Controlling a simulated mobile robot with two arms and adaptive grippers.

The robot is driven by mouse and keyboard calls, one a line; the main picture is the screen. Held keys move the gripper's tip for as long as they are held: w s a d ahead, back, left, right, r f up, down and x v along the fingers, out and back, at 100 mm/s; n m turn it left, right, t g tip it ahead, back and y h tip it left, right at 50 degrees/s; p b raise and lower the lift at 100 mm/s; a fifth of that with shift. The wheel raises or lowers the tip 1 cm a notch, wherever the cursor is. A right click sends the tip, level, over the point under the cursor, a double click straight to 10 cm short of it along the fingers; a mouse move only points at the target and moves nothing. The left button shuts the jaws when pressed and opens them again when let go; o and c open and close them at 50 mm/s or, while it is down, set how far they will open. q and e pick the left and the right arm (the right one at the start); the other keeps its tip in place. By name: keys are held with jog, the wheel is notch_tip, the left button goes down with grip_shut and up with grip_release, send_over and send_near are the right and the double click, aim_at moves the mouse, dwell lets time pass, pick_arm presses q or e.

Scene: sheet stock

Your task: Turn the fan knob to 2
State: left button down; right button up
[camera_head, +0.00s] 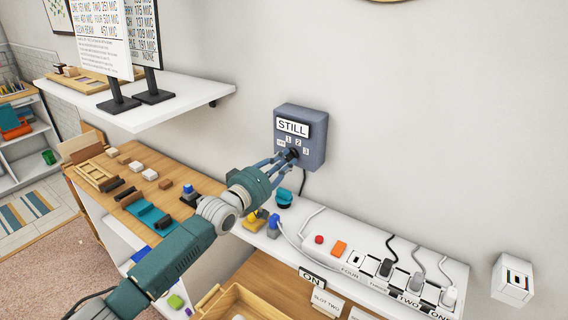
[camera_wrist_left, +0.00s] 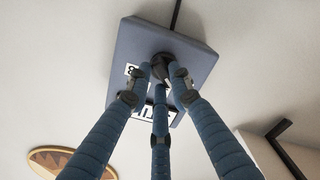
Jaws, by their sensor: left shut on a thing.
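The fan control box (camera_head: 315,131) is a blue-grey box on the wall with a "STILL" sign and small number labels 1, 2 and 3. Its dark round knob (camera_head: 293,153) is on the lower front, largely covered by my fingers. My left gripper (camera_head: 287,157) reaches up from the lower left and is shut on the knob. The left wrist view shows the three blue fingers closed around the knob (camera_wrist_left: 163,61) on the box (camera_wrist_left: 190,50). I cannot tell which number the knob points to. My right gripper is not in view.
A white shelf (camera_head: 190,98) with standing signs (camera_head: 99,32) is at the upper left. Below is a wooden counter (camera_head: 128,171) with several blocks. A white power strip (camera_head: 330,222) with plugs and cables runs to the lower right. The wall right of the box is clear.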

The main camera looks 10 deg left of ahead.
pick_arm(q)
jog(key=m, duration=0.1)
jog(key=m+b, duration=0.1)
jog(key=m, duration=0.1)
jog(key=shift+f+m, duration=0.2)
jog(key=shift+m, duration=0.1)
jog(key=m+b, duration=0.1)
jog(key=m, duration=0.2)
jog(key=shift+m, duration=0.3)
jog(key=m, duration=0.3)
jog(key=shift+f+m+b, duration=0.1)
jog(key=shift+m+b, duration=0.2)
jog(key=shift+m, duration=1.5)
jog(key=shift+f, duration=0.1)
jog(key=c, duration=1.5)
grip_release()
jog(key=shift+c, duration=0.2)
jog(key=v, duration=1.2)
